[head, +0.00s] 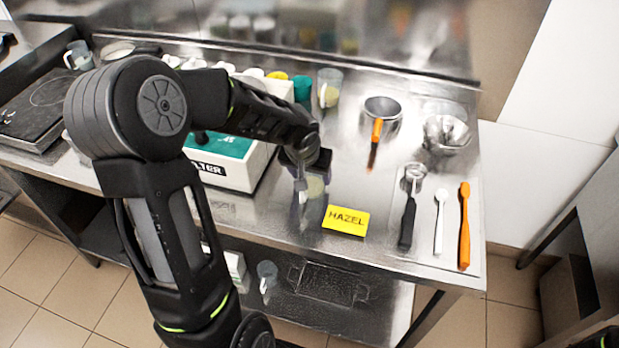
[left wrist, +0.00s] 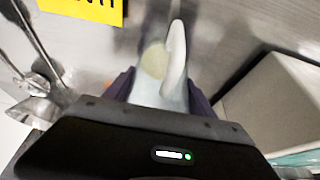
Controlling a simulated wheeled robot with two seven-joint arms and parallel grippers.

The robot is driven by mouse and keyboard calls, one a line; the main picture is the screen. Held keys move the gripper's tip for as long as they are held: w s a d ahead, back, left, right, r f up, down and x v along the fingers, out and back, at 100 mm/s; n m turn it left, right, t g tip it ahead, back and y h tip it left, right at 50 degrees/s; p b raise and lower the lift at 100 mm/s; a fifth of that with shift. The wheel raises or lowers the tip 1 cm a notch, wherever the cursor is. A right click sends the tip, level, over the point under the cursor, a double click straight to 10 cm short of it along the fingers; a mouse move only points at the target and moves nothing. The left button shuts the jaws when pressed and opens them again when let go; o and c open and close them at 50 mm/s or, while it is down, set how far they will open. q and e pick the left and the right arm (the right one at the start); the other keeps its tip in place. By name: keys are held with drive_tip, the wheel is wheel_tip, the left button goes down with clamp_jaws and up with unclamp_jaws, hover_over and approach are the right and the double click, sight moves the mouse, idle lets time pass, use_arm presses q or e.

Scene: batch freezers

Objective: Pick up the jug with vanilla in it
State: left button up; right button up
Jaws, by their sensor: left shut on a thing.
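A clear jug (head: 315,187) with pale yellow content is in my left gripper (head: 306,160), over the steel table behind the yellow HAZEL card. In the left wrist view the jug (left wrist: 152,88) sits between the two dark purple fingers, its pale handle pointing away from the gripper. My left gripper is shut on it. I cannot tell whether the jug touches the table. Another clear jug (head: 329,90) with yellowish-green content stands at the back of the table.
A yellow HAZEL card (head: 346,220) lies near the front edge. A white box (head: 232,172) with a green top is close on the left. A saucepan (head: 382,112), metal bowls (head: 446,134), a scoop (head: 409,210) and an orange spatula (head: 464,225) are on the right.

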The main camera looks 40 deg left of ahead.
use_arm(q)
drive_tip(key=shift+r, duration=0.1)
wheel_tip(320, 180, up, 10)
drive_tip(key=shift+b, duration=0.4)
idle(0.6)
